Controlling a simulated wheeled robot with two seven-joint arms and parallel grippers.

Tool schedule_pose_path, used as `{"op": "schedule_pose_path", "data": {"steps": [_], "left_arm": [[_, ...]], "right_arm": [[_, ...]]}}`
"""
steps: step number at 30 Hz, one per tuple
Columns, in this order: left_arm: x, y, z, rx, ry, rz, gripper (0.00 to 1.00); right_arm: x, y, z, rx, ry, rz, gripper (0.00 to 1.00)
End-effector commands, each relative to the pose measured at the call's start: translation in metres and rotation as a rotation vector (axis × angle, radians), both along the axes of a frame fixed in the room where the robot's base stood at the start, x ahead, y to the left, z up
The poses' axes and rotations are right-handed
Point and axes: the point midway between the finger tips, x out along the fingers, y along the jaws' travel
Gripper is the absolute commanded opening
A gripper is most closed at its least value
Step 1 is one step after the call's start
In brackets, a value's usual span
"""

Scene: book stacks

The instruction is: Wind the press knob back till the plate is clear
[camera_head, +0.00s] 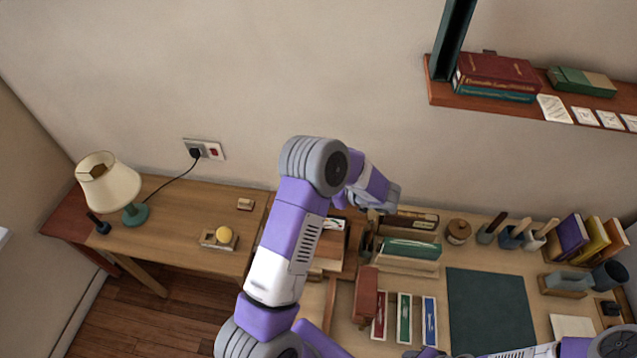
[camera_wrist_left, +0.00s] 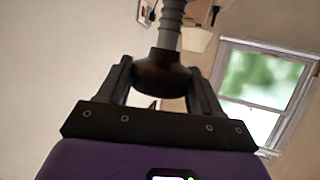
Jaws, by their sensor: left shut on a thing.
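In the left wrist view a dark rounded knob (camera_wrist_left: 162,76) sits between the two fingers of my left gripper (camera_wrist_left: 159,82), which is shut on it. A grey ridged screw (camera_wrist_left: 171,25) runs from the knob towards the top of that view. In the head view my left arm reaches up over the desk and bends at the back, and its fingers and the knob are hidden there. The plate cannot be made out in either view. Part of my right arm lies along the bottom right edge of the head view, and its gripper fingers do not show.
A lamp (camera_head: 108,183) stands on the left desk, with a yellow ball (camera_head: 224,235) in a holder. Books stand right of my left arm, beside a dark green mat (camera_head: 490,312). A wall shelf (camera_head: 445,95) is at the upper right. The mat is bare.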

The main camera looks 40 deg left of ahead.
Motion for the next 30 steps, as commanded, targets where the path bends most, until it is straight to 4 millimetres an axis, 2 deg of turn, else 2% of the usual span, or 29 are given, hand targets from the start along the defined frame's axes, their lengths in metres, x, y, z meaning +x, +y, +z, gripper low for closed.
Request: {"op": "schedule_pose_path", "data": {"steps": [1,12,28,29,30], "left_arm": [[-0.0018,-0.0012,-0.0059,-0.013,0.01,0.03,0.34],[-0.003,-0.0011,-0.0079,-0.016,0.013,0.171,0.35],[-0.0042,-0.0009,-0.0091,-0.017,0.016,0.191,0.34],[-0.0043,-0.001,-0.0091,-0.016,0.017,0.191,0.69],[-0.0043,-0.0008,-0.0087,-0.016,0.017,0.191,0.76]], "right_arm": [[0.0,-0.0001,0.003,0.0,0.0,0.0,0.43],[0.0,-0.0001,0.0098,0.0,0.0,0.0,0.43],[-0.0001,0.0,0.0104,0.0,0.0,0.0,0.43],[-0.0001,0.0,0.0104,0.0,0.0,0.0,0.43],[-0.0001,0.0,0.0104,0.0,0.0,0.0,0.43]]}}
